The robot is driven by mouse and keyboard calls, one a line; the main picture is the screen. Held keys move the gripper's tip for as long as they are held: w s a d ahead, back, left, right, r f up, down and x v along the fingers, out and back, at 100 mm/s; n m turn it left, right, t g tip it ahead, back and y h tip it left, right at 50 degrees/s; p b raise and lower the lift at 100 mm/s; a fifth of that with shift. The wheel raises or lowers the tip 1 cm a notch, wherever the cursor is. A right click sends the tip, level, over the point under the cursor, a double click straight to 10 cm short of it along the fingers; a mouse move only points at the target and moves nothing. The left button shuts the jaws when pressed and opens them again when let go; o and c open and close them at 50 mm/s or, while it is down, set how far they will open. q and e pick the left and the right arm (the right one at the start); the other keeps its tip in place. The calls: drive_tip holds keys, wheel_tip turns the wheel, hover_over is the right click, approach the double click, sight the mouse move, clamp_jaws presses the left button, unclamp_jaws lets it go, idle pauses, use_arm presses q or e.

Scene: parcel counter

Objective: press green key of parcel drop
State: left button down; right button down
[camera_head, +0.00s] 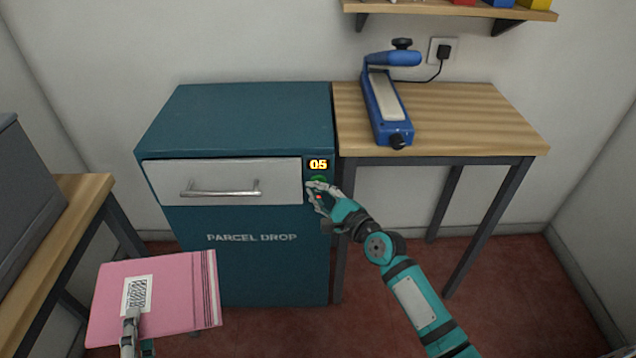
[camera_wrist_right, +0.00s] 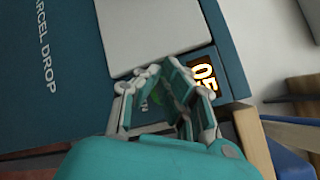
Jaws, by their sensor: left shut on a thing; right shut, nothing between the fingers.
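The parcel drop (camera_head: 265,267) is a teal cabinet with a closed light-grey drawer front (camera_head: 225,177) and a lit display (camera_head: 318,165) reading 05. The green key (camera_head: 318,179) is just below the display, partly covered by my right gripper (camera_head: 313,187). That gripper is shut and empty, its fingertips at the key panel; I cannot tell if they touch the key. In the right wrist view the fingers (camera_wrist_right: 157,88) reach toward the panel beside the display, with a bit of green between them. My left gripper (camera_head: 131,318) is shut on a pink parcel (camera_head: 180,290) with a white label, held at lower left.
A wooden table (camera_head: 470,120) with a blue sealing device (camera_head: 385,100) stands right of the cabinet. A shelf (camera_head: 450,10) hangs above. Another wooden table (camera_head: 60,240) with a grey box is at the left. Red floor (camera_head: 400,255) is open in front.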

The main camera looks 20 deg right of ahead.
drive_tip(key=shift+w, duration=0.15)
idle(0.3)
drive_tip(key=shift+w+d, duration=0.1)
drive_tip(key=shift+w, duration=0.2)
idle(0.4)
use_arm(q)
drive_tip(key=shift+r+p, duration=0.3)
drive_tip(key=shift+r, duration=0.05)
use_arm(e)
drive_tip(key=shift+s, duration=0.45)
